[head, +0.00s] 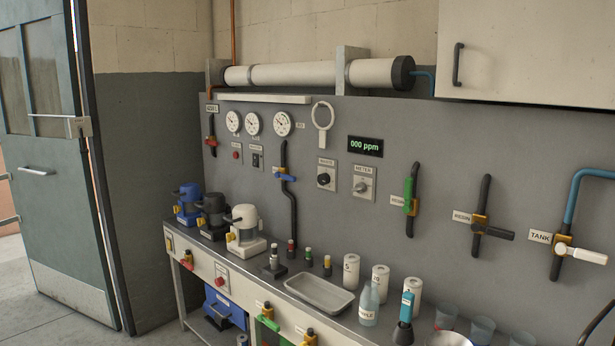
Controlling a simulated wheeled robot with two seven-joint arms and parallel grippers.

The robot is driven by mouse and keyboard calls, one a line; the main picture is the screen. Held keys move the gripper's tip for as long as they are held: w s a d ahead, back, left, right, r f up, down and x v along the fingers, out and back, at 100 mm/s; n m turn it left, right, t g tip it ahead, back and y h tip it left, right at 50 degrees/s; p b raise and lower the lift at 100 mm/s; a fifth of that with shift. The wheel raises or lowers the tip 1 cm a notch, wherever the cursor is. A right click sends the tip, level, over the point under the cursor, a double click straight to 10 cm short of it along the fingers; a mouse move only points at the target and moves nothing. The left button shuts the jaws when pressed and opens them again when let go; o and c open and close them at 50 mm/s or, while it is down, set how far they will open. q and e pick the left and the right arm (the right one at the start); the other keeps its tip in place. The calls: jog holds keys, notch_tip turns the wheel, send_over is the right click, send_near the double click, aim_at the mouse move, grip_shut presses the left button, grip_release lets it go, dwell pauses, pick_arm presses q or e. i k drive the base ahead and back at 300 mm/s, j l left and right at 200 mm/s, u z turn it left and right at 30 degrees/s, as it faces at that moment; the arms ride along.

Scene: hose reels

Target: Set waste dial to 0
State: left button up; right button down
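The waste dial (323,179) is a round black knob on a light square plate, mounted on the grey panel (330,230) near the middle of the head view. A small label above it seems to read WASTE. The knob's pointer and any scale marks are too small to read. Neither of my grippers is in view.
A grey METER dial (361,187) sits just right of the waste dial, under a display (365,146) reading 000 ppm. A black pipe (291,208) runs to its left. Below, the counter holds a tray (319,292), white canisters (380,281) and a bottle (369,305).

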aim_at(324, 179)
jog(key=z, duration=0.4)
jog(key=i+j+z, duration=0.2)
jog(key=j, duration=0.15)
jog(key=j+z, duration=0.2)
jog(key=j, duration=0.2)
jog(key=i+j+z, duration=0.15)
jog(key=j, duration=0.3)
jog(key=i+j+z, duration=0.2)
jog(key=j, duration=1.45)
jog(key=i+z, duration=0.05)
jog(key=i, duration=0.05)
